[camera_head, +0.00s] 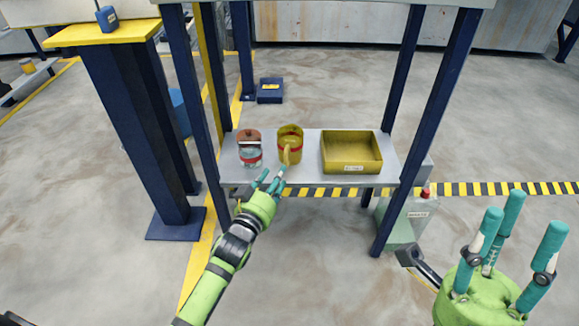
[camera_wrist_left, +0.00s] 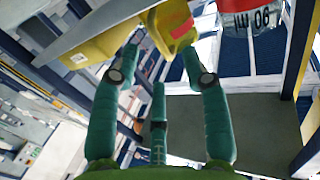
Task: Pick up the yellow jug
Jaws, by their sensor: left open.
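The yellow jug (camera_head: 294,147), with a red band, stands upright on the grey shelf (camera_head: 310,180), its handle towards me. My left gripper (camera_head: 272,179) is open at the shelf's front edge, just in front of the jug's handle. In the left wrist view the jug (camera_wrist_left: 165,30) is at the top, just beyond the spread fingertips (camera_wrist_left: 160,62). Nothing is held, and I cannot tell whether a finger touches the handle. My right gripper (camera_head: 512,240) is at the lower right, its fingers spread and empty, away from the shelf.
A clear jar (camera_head: 250,158) with a red band stands close left of the jug; it also shows in the left wrist view (camera_wrist_left: 255,22). A yellow bin (camera_head: 350,168) sits to the right. Blue posts (camera_head: 430,130) frame the shelf.

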